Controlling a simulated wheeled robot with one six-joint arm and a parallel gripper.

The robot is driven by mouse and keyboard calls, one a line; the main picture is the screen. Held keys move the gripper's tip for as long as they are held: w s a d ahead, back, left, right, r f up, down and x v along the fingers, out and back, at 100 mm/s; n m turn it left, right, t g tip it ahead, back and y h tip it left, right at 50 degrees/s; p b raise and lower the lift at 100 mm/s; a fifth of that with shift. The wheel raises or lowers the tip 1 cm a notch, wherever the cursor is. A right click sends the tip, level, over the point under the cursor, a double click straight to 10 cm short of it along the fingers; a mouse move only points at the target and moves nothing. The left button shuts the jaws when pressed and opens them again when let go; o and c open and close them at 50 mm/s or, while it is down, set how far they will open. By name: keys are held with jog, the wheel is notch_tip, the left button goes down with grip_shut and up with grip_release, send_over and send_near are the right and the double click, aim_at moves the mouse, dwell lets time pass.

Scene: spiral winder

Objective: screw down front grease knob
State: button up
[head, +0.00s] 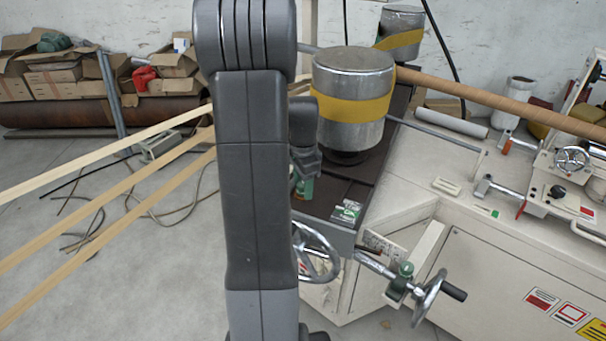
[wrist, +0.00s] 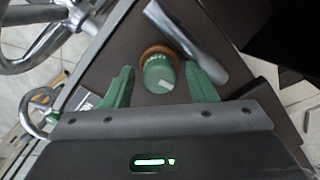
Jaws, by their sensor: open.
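The front grease knob is a green ribbed cap (wrist: 158,74) with a pale mark, on a brown-orange collar (wrist: 158,52). In the wrist view it stands on the dark top of the machine. My gripper (wrist: 160,69) is open, with one green finger on each side of the knob. The knob appears between the fingertips, with gaps visible on both sides; I cannot tell how deep the fingers reach. In the head view my arm covers much of this spot. A small patch of green shows below my wrist, and I cannot tell whether it is finger or knob.
In the head view a large steel roller with a yellow band (head: 352,105) stands right of my arm. Handwheels (head: 316,252) (head: 438,298) stick out at the machine's front. A green-white box (head: 347,211) lies on top.

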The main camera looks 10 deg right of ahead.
notch_tip(320, 180, up, 14)
jog(key=shift+f, duration=0.15)
dwell(0.4)
notch_tip(320, 180, down, 14)
dwell(0.6)
